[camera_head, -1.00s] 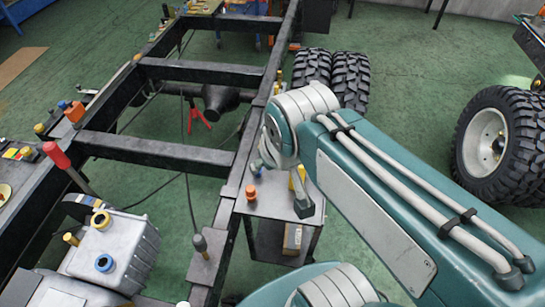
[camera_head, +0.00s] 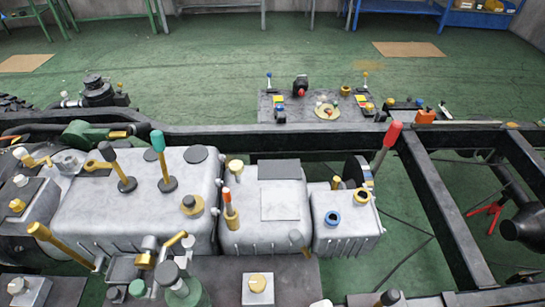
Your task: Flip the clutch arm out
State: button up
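Several levers stand on the grey engine and gearbox castings, and I cannot tell which one is the clutch arm. A red-handled lever (camera_head: 387,147) leans up and right behind the right-hand housing (camera_head: 345,235). A short orange-tipped lever (camera_head: 229,212) stands upright on the middle housing (camera_head: 285,228). A black-knobbed lever (camera_head: 117,167) and a teal-knobbed lever (camera_head: 163,162) tilt on the large left casting (camera_head: 95,215). A brass-coloured handle (camera_head: 62,245) slants at the lower left. My gripper is not in view.
Dark chassis rails (camera_head: 250,135) run across behind the castings, with cross members (camera_head: 445,215) at right. A panel (camera_head: 290,108) with small controls lies beyond. A red stand (camera_head: 485,214) is at right. Green floor (camera_head: 200,60) is open behind.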

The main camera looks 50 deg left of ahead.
aim_at(36, 229)
jog(key=k+u, duration=0.55)
jog(key=u, duration=2.75)
jog(key=i+j+z, duration=0.15)
jog(key=i+j, duration=0.15)
jog(key=i, duration=0.2)
jog(key=i+j+z, duration=0.15)
jog(key=i+j, duration=0.25)
